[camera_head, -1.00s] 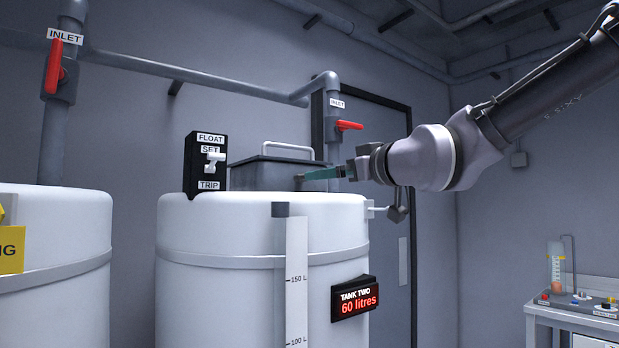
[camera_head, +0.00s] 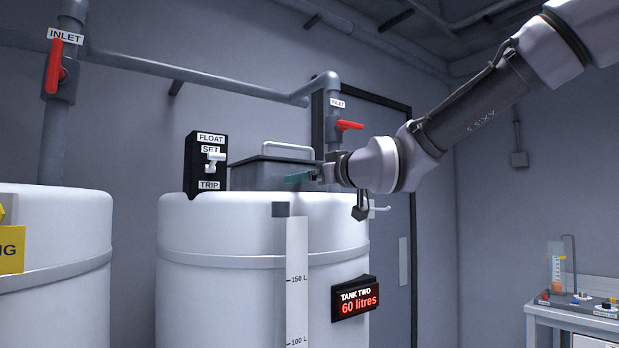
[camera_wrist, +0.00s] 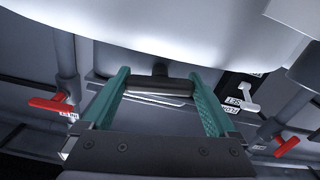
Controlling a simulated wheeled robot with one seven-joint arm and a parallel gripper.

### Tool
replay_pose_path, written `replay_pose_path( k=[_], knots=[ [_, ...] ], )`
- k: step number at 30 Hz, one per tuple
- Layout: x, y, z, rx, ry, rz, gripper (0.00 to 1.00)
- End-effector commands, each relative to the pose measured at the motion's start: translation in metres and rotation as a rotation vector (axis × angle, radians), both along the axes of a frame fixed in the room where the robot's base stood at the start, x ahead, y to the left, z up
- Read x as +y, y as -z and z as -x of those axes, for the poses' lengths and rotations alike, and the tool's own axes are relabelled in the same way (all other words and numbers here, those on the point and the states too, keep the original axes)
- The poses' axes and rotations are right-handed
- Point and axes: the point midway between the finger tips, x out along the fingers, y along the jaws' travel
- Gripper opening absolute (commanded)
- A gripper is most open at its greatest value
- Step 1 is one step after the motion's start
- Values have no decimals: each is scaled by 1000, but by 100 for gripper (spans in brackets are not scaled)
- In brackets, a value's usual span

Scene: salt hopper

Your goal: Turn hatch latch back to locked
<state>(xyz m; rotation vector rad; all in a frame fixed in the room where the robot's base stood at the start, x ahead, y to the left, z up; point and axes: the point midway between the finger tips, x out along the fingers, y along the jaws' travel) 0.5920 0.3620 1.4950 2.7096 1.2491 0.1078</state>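The grey hatch box (camera_head: 262,174), with a pale handle (camera_head: 288,147) on its lid, sits on top of tank two (camera_head: 215,230). My gripper (camera_head: 297,178) is at the right side of this box in the head view and covers that side. In the wrist view my gripper (camera_wrist: 159,75) has its two green fingers wide apart. A dark latch bar (camera_wrist: 162,87) on a short stem lies crosswise between them. Its ends come close to both fingers; I cannot tell whether they touch. The latch's lock marking is not visible.
A float switch panel (camera_head: 207,165) stands left of the box. A red inlet lever (camera_head: 349,125) is on the pipe behind my wrist. The display (camera_head: 353,298) and level gauge (camera_head: 297,280) are on the tank front. A bench (camera_head: 575,310) stands at right.

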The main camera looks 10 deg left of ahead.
Motion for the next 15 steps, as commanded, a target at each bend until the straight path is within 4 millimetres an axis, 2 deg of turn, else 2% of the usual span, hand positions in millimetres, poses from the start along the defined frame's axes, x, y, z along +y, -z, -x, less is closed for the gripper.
replay_pose_path(
  k=[15],
  knots=[
    [0,0,0,106,0,-89,38]
  ],
)
